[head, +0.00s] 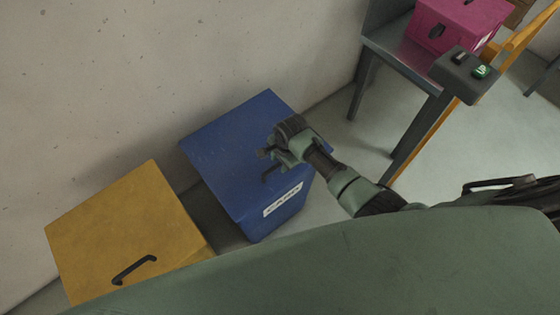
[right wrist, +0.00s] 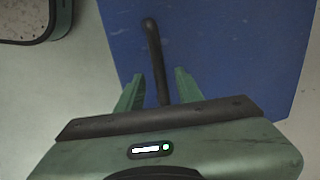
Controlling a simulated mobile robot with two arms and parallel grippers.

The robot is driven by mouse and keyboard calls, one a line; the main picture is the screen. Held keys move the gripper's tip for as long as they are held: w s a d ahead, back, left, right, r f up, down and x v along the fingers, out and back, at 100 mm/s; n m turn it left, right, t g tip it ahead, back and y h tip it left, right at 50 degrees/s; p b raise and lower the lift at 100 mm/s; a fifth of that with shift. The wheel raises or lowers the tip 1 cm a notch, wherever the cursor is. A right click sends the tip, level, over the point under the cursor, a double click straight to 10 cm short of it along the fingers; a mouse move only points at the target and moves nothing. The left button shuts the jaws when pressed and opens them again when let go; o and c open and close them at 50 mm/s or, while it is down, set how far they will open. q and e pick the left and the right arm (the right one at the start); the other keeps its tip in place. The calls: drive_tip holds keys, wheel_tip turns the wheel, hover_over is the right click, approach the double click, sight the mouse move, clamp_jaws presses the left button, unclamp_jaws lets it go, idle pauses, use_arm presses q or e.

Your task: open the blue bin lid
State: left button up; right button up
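The blue bin (head: 225,140) stands against the wall with its flat blue lid down. A white label (head: 283,200) is on its front. A dark bar handle (head: 270,172) sits near the lid's front edge, partly hidden by my right gripper (head: 268,156). In the right wrist view the handle (right wrist: 152,50) runs between the two green fingers of my right gripper (right wrist: 159,88). The fingers are apart, with a gap showing on each side of the handle. Blue lid surface (right wrist: 235,50) lies behind them. My left gripper is not in view.
A yellow bin (head: 120,225) with a dark handle stands left of the blue bin. At the upper right are a grey table (head: 405,55), a pink box (head: 460,22) and a dark button box (head: 465,75) on a yellow rail. Floor (head: 345,145) is clear between bin and table.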

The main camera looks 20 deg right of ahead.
clamp_jaws()
idle(1.4)
